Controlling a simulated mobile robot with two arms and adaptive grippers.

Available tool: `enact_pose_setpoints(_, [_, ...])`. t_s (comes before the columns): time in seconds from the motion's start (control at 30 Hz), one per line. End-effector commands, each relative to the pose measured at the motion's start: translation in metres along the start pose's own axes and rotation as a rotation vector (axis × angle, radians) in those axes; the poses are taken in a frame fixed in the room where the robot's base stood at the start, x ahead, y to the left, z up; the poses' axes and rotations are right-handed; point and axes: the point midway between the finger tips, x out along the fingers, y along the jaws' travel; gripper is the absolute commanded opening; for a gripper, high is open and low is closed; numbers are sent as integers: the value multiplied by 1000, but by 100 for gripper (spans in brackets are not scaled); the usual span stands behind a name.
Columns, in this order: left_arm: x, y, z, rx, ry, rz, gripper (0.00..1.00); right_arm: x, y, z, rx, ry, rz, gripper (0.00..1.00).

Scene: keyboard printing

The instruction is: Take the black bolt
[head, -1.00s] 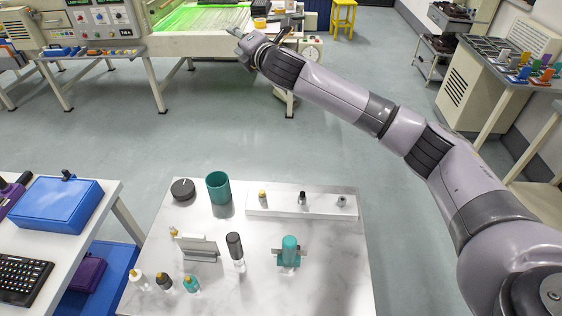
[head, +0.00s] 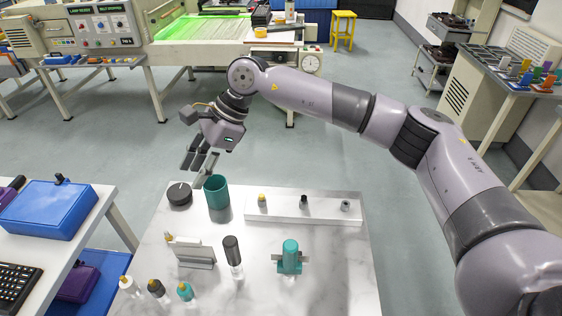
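The black bolt (head: 304,202) stands upright in the middle of a white raised block (head: 275,209) on the marble-topped table. A yellow-topped bolt (head: 262,200) stands to its left and a grey one (head: 345,206) to its right. My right gripper (head: 198,168) hangs above the table's far left edge, near the teal cup, with its fingers pointing down and spread apart. It is empty and well to the left of the black bolt. My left gripper is not in view.
A teal cup (head: 216,191) and a dark round knob (head: 179,194) stand below my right gripper. A black-capped bottle (head: 232,252), a teal item in a stand (head: 290,257), a metal holder (head: 196,254) and small bottles occupy the nearer tabletop.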

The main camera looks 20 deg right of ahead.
Motion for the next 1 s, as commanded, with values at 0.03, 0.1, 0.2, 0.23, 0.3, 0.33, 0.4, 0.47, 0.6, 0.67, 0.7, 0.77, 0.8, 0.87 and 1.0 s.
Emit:
enact_pose_setpoints(0.03, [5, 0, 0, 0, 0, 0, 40, 3, 5, -24, -20, 119, 20, 38])
enact_pose_setpoints(0.1, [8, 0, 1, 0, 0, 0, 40, -2, 10, -60, -36, 298, 44, 38])
enact_pose_setpoints(0.2, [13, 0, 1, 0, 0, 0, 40, -20, 14, -104, -33, 541, 67, 38])
enact_pose_setpoints(0.23, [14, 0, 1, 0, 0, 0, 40, -26, 15, -115, -29, 608, 70, 38])
enact_pose_setpoints(0.3, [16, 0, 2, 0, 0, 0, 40, -43, 17, -136, -13, 745, 76, 38])
enact_pose_setpoints(0.33, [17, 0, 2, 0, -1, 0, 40, -49, 18, -143, -4, 794, 77, 38])
enact_pose_setpoints(0.4, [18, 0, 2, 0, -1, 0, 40, -63, 20, -155, 14, 888, 77, 38])
enact_pose_setpoints(0.47, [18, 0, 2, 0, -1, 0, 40, -72, 21, -161, 27, 946, 77, 38])
enact_pose_setpoints(0.6, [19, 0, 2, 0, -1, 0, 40, -81, 22, -169, 42, 1003, 76, 38])
enact_pose_setpoints(0.67, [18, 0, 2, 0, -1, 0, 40, -79, 23, -173, 44, 1005, 78, 38])
enact_pose_setpoints(0.7, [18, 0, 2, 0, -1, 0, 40, -77, 24, -176, 44, 1004, 79, 38])
enact_pose_setpoints(0.77, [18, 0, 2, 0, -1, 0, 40, -72, 25, -182, 44, 1002, 81, 38])
enact_pose_setpoints(0.8, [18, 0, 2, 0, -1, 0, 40, -69, 25, -187, 44, 1002, 81, 38])
enact_pose_setpoints(0.87, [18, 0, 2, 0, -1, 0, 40, -64, 27, -196, 46, 1002, 81, 38])
enact_pose_setpoints(1.0, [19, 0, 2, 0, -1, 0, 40, -50, 29, -216, 45, 1000, 82, 38])
